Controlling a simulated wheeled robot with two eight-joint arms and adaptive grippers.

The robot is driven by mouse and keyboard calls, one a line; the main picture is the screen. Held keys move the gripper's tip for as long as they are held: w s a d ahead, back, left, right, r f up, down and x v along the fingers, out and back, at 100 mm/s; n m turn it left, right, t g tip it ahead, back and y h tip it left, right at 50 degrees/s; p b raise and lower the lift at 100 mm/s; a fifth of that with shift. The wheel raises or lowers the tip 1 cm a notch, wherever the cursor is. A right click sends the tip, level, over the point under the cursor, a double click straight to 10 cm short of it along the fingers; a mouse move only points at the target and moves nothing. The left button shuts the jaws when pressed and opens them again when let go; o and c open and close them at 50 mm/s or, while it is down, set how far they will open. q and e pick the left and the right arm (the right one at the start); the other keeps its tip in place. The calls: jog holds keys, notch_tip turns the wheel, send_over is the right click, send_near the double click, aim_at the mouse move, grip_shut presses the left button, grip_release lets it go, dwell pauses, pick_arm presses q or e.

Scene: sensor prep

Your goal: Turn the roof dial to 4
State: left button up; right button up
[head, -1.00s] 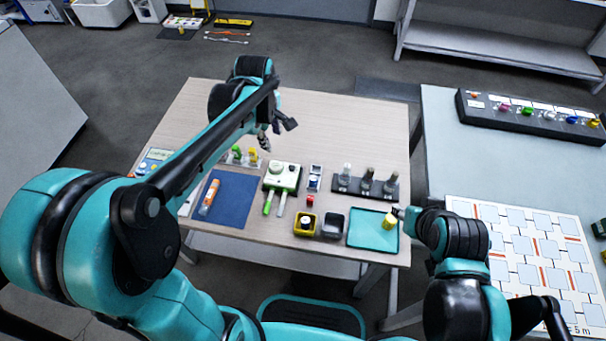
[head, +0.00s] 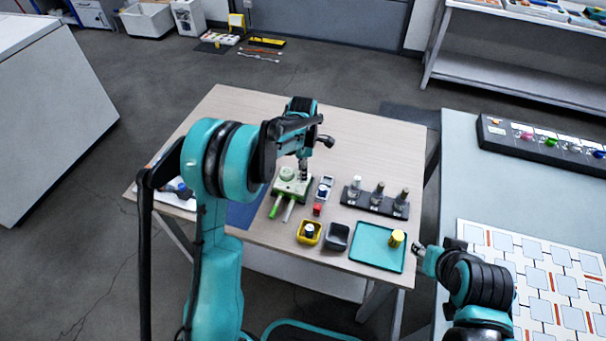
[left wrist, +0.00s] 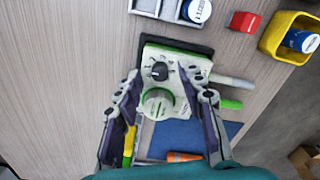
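The pale green-and-white device (head: 291,184) stands on the wooden table. In the left wrist view the device (left wrist: 190,62) shows a small black pointer knob (left wrist: 159,71) with marks around it, and a larger round green-and-white dial (left wrist: 158,103). Which of these is the roof dial, and the numbers, I cannot read. My left gripper (head: 303,172) is above the device, pointing down. In the left wrist view the left gripper (left wrist: 169,92) is open, its fingers apart on either side of the larger dial, with nothing held. My right gripper (head: 422,262) is beside the teal tray; its finger opening is unclear.
The teal tray (head: 365,255) holds a yellow cylinder (head: 397,238). A yellow bin (head: 300,237), grey bin (head: 337,237), red block (left wrist: 244,22) and black rack (head: 365,204) stand near the device. A blue mat (left wrist: 185,138) lies beside it.

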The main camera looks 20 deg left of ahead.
pick_arm(q)
jog(key=shift+f, duration=0.45)
grip_shut()
jog(key=shift+m, duration=0.3)
